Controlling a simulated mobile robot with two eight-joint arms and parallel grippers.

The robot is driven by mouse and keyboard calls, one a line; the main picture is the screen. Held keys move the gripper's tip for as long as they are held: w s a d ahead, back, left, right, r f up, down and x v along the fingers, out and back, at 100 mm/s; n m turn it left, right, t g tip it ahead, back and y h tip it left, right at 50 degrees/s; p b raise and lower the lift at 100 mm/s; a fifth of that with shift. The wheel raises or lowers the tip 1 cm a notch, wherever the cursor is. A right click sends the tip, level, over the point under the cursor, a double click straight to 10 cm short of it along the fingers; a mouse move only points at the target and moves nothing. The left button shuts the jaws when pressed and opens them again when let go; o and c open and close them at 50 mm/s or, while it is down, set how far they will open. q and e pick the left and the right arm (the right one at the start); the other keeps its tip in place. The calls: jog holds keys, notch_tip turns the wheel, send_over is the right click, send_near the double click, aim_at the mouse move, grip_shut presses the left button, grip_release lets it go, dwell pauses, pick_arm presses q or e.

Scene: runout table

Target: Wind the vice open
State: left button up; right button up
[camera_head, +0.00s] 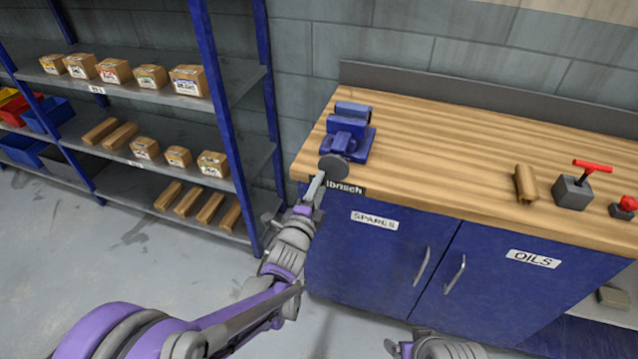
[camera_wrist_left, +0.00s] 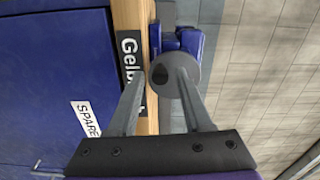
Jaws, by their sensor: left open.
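The blue vice (camera_head: 347,132) stands on the left end of the wooden bench top. A grey round wheel (camera_head: 333,167) sits on its front, over the bench's front edge. The wheel also shows in the left wrist view (camera_wrist_left: 168,78), with blue vice parts (camera_wrist_left: 190,40) behind it. My left gripper (camera_head: 319,182) is at the wheel, its fingers pointing up towards it. In the left wrist view the fingers are apart; one is left of the wheel and the other overlaps it. I cannot tell whether they touch it.
Blue cupboard doors (camera_head: 385,250) with handles are below the bench top (camera_head: 440,140). A wooden block (camera_head: 525,183) and a grey box with a red T-handle (camera_head: 573,190) are at right. Shelving (camera_head: 215,85) with boxes stands close on the left. The bench middle is clear.

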pick_arm(q)
jog(key=m+p, duration=0.3)
jog(key=m, duration=1)
jog(key=shift+m+p, duration=0.3)
jog(key=shift+p, duration=0.1)
jog(key=shift+c, duration=0.7)
grip_shut()
jog(key=n, duration=0.2)
jog(key=n+b, duration=0.1)
jog(key=shift+s+d+f, duration=0.15)
jog(key=shift+d+f, duration=0.1)
jog(key=shift+d, duration=0.1)
